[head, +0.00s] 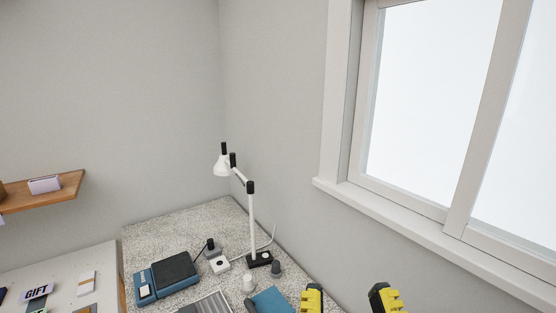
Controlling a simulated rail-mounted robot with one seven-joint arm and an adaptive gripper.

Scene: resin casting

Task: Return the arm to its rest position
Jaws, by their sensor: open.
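My gripper (346,299) shows at the bottom edge of the head view, right of centre. Its two black fingers with yellow pads stand apart, and nothing shows between them. The rest of my arm is out of the frame. The gripper appears in front of the right edge of the speckled worktop (185,224), near the wall under the window. I cannot tell its height above the worktop.
A white desk lamp (252,222) stands at the worktop's back corner. A blue scale (167,278), small grey pieces (276,269) and a blue item (271,300) lie left of my gripper. A wooden shelf (66,190) is at far left. The window sill (430,235) juts out at right.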

